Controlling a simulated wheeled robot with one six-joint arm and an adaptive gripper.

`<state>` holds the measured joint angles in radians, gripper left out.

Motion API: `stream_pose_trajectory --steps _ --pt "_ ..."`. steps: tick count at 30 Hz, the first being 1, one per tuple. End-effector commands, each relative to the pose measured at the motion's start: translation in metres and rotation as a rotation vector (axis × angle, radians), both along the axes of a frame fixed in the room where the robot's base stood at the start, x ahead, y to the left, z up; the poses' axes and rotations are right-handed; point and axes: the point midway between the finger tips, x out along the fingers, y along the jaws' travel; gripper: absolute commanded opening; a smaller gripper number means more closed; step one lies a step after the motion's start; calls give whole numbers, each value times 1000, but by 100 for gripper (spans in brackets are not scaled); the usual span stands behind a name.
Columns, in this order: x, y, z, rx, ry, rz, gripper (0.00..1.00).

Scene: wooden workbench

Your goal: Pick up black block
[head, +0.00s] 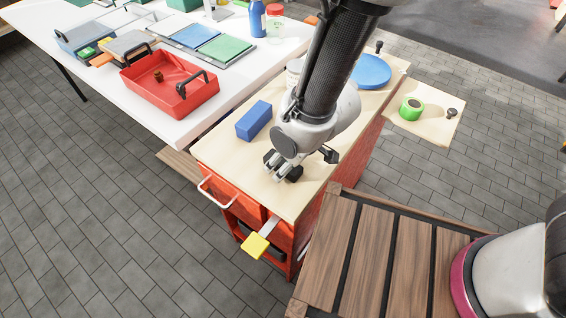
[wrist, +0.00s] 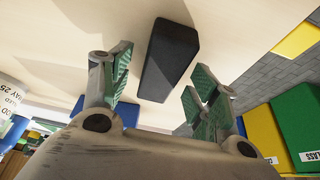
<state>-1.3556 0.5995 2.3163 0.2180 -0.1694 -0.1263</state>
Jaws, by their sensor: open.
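The black block (wrist: 170,60) lies on the pale bench top in the wrist view, its long side running away from my gripper. My gripper (wrist: 156,82) is open, with one finger on each side of the block's near end. A gap shows between the block and each finger. In the head view the block (head: 294,173) is a small dark shape near the bench's front end, partly hidden by my gripper (head: 288,165), which is low over the bench top. Whether the fingers touch the bench cannot be told.
A blue block (head: 253,120) lies to the left of my gripper on the bench. A blue plate (head: 372,72) is farther back. A yellow piece (head: 255,245) shows beside the red drawers below. A red tray (head: 170,90) stands on the white table at the left.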

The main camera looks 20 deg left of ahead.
Motion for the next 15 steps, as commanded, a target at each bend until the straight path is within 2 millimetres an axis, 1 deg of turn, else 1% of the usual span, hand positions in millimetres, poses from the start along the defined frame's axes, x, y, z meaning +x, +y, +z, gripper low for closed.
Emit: stream_pose_trajectory --steps 15 --pt "0 0 -4 0 0 0 61"
